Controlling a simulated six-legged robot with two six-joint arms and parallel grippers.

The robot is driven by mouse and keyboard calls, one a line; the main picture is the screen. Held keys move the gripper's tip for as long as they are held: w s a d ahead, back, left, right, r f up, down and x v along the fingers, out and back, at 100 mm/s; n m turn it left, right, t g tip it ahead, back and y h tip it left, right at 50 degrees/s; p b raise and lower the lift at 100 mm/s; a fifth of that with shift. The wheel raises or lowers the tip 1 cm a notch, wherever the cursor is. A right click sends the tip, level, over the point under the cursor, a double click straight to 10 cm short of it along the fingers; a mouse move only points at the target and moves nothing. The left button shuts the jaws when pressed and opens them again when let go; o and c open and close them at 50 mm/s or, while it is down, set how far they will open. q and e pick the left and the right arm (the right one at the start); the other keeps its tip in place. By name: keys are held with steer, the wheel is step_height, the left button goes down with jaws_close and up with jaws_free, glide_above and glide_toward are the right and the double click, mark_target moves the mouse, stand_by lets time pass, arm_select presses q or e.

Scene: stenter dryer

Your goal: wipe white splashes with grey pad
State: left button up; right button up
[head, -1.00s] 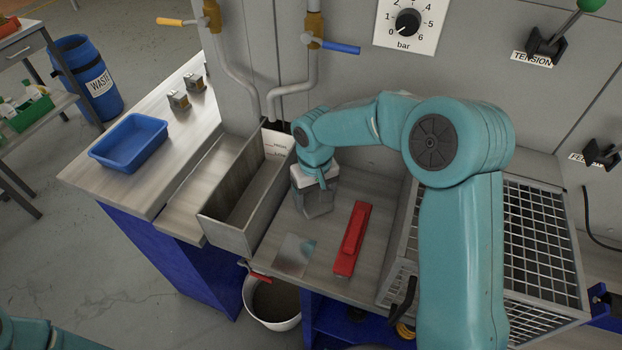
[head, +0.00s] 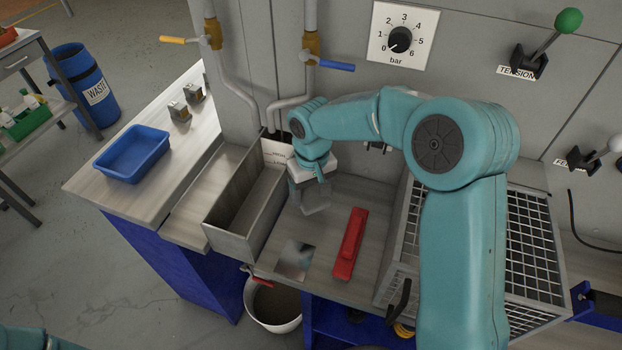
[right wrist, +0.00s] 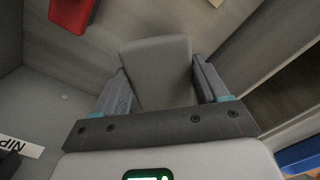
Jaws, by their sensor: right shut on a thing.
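The grey pad (head: 316,199) is in my right gripper (head: 314,181), over the bench top between the trough and the red tool. In the right wrist view the pad (right wrist: 158,72) sits between the two fingers, which are closed on it. I cannot tell whether it touches the bench. I can make out no clear white splashes; my arm and the pad hide part of the bench. My left gripper is out of view; only a bit of teal arm shows at the lower left.
An open metal trough (head: 233,242) stands left of the pad. A red tool (head: 349,245) and a shiny plate (head: 295,260) lie in front. A wire basket (head: 528,235) is at right, a blue tray (head: 133,153) at left, a bucket (head: 275,306) below the bench edge.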

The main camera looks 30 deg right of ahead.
steer(key=shift+r+p, duration=0.6)
steer(key=shift+r, duration=0.7)
steer(key=shift+f, duration=0.1)
